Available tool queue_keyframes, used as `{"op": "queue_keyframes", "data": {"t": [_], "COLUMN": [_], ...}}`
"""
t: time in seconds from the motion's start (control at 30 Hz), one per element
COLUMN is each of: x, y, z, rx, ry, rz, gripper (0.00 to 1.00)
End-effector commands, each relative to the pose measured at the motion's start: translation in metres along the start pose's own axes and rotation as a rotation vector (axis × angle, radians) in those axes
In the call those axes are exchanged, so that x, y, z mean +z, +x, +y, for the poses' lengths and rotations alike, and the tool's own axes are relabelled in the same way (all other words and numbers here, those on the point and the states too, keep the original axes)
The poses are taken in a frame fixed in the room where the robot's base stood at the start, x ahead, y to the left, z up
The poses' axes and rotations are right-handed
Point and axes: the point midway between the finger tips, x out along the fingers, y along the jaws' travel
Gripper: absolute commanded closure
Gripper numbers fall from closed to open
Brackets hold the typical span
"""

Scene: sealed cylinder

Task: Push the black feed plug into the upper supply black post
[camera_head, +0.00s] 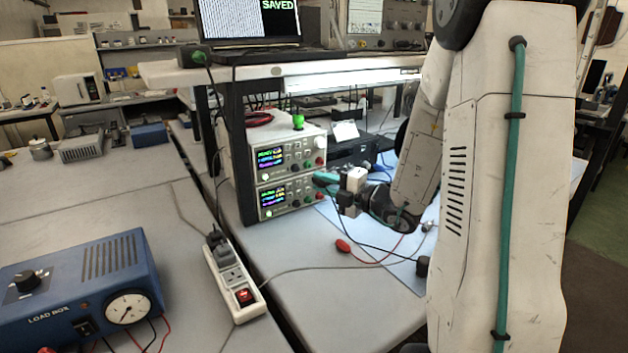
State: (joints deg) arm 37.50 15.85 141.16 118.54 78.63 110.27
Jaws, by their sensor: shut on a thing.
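Two white bench supplies are stacked under the shelf. The upper supply (290,141) has a lit screen and a red post (320,162) at its right; its black post is too small to make out surely. The lower supply (264,216) also has a lit screen. My gripper (326,181), with teal fingertips, is just in front of the supplies' right side, around the seam between them. It is shut on the black feed plug, which is mostly hidden by the fingers. Whether the plug touches a post cannot be told.
A red plug (343,245) with a red lead lies on the bench, beside a black lead. A dark shelf leg (238,165) stands left of the supplies. A power strip (233,280) and blue load box (75,295) are at left. A laptop (250,25) sits on the shelf.

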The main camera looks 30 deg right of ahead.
Motion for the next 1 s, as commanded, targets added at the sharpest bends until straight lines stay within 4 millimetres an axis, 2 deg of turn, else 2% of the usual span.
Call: {"op": "queue_keyframes", "data": {"t": [0.33,1.0], "x": [-0.01,0.012], "y": [0.01,0.056], "z": [0.0,0.0], "rx": [-0.001,-0.002], "ry": [-0.002,-0.004], "rz": [0.018,0.014], "gripper": [1.0,1.0]}}
